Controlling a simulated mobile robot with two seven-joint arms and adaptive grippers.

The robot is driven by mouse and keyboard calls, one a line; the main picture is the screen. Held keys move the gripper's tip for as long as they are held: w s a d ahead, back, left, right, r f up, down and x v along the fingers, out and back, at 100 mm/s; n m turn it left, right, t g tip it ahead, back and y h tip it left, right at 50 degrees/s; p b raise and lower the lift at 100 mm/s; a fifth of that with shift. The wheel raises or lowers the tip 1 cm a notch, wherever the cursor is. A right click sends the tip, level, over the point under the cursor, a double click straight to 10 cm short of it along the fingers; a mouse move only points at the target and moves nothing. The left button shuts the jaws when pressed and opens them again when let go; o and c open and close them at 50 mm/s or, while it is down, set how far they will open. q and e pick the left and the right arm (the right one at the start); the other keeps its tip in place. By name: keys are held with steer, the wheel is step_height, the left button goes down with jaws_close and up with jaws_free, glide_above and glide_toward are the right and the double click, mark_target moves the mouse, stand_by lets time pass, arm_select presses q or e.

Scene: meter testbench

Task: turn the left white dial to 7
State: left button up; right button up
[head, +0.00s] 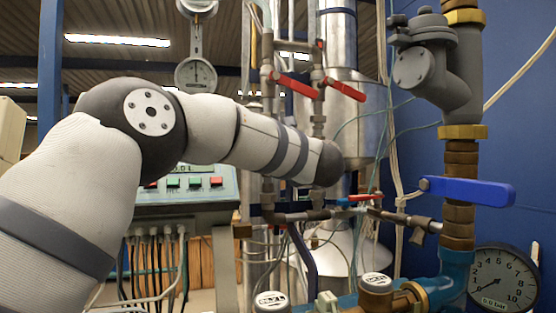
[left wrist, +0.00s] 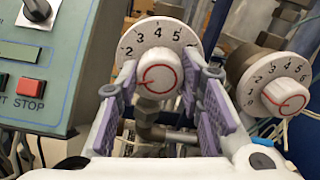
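The left white dial (left wrist: 158,72) is in the left wrist view, a round knob with a red ring in front of a white disc that shows 2, 3, 4 and 5. A red mark on the knob points to the lower left. My left gripper (left wrist: 160,85) has its two purple-padded fingers on either side of this knob. The fingers look spread, with the knob between them; any contact is hard to tell. In the head view my left arm reaches across, and the left gripper is not seen there. My right gripper is not in view.
A second white dial (left wrist: 285,97) is close on the right. A green console with a red STOP button (left wrist: 31,88) stands at the left. The head view shows pipes, red levers (head: 345,89), a blue valve handle (head: 467,191) and a pressure gauge (head: 503,280).

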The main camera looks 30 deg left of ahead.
arm_select(q)
steer(key=shift+m, duration=0.4)
steer(key=n, duration=3.5)
stand_by(0.7)
steer(key=o, duration=1.2)
steer(key=shift+c, duration=0.2)
